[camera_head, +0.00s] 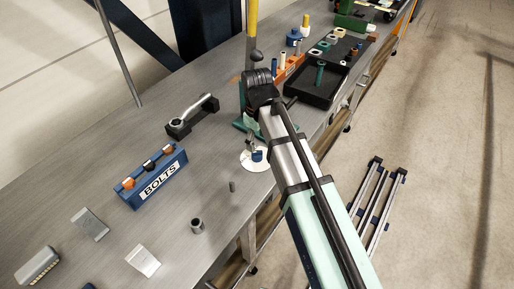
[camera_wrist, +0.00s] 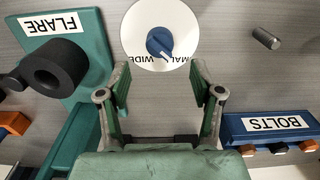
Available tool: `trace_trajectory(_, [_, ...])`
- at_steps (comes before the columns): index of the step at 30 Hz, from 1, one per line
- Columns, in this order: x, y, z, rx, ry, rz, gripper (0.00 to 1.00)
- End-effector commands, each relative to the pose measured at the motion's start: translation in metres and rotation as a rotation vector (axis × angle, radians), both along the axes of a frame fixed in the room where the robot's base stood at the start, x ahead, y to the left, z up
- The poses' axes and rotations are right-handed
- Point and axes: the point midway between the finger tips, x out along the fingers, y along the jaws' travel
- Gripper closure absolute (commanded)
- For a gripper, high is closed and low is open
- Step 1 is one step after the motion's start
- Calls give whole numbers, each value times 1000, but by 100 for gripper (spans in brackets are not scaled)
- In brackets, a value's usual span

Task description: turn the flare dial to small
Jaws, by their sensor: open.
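The flare dial is a white disc with a blue knob. In the wrist view the disc (camera_wrist: 138,30) lies at the top centre and the blue knob (camera_wrist: 159,42) is near its middle. Small lettering runs along the disc's lower edge; parts read like "WIDE" and "MAL", but the pointer's exact setting is unclear. My gripper (camera_wrist: 160,78) is open and empty, its green fingers spread below the knob on either side. In the head view the disc (camera_head: 248,165) and knob (camera_head: 257,155) lie just below my gripper (camera_head: 251,130), apart from it as far as I can tell.
A teal stand labelled FLARE (camera_wrist: 88,35) with a black cylinder (camera_wrist: 60,72) is close on the left. The blue BOLTS rack (camera_head: 152,178) and a small grey peg (camera_head: 232,186) are nearby. A black tray (camera_head: 310,95) stands farther back. Bare bench lies between.

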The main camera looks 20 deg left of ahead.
Motion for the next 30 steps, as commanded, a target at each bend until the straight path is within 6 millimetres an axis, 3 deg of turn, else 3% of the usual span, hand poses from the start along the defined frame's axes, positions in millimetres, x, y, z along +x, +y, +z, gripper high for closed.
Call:
trace_trajectory(3, [1, 1, 21, 2, -2, 0, 35])
trace_trajectory(9, [0, 0, 43, 0, 0, 0, 35])
trace_trajectory(26, [0, 0, 50, -1, 1, 0, 35])
trace_trajectory(30, [0, 0, 62, -1, 1, 0, 35])
